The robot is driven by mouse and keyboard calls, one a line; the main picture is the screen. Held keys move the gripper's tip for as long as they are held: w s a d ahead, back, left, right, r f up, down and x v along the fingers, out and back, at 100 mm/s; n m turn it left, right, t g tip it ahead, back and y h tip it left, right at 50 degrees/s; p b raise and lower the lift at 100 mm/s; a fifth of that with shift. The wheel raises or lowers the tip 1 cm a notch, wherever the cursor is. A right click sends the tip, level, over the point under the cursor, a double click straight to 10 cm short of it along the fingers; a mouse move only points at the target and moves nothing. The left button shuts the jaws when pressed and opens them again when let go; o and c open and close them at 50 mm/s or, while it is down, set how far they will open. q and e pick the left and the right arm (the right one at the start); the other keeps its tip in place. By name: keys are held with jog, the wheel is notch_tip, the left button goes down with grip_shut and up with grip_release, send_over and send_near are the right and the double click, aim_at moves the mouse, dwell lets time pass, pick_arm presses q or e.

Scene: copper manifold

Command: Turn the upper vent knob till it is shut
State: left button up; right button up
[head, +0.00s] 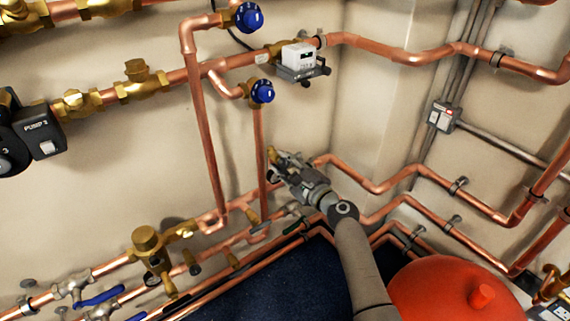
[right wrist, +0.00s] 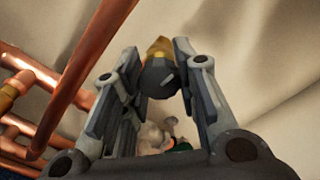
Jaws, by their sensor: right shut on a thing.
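My right gripper (head: 283,162) reaches in from the bottom right of the head view, in front of the wall beside a vertical copper pipe (head: 259,140). In the right wrist view, the gripper (right wrist: 157,62) has its two fingers on either side of a dark knob (right wrist: 158,80) with a brass end (right wrist: 160,48), and is shut on it. In the head view only a bit of brass (head: 271,154) shows at the fingertips; the gripper hides most of the knob. How far the knob is turned cannot be told. My left gripper is not in view.
Blue-capped valves (head: 262,92) and a white meter (head: 298,57) sit above the gripper. Copper pipes (head: 375,188) run below and right of it. A red vessel (head: 450,290) stands at the lower right.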

jog(key=o, duration=1.1)
jog(key=shift+c, duration=0.2)
jog(key=v, duration=1.2)
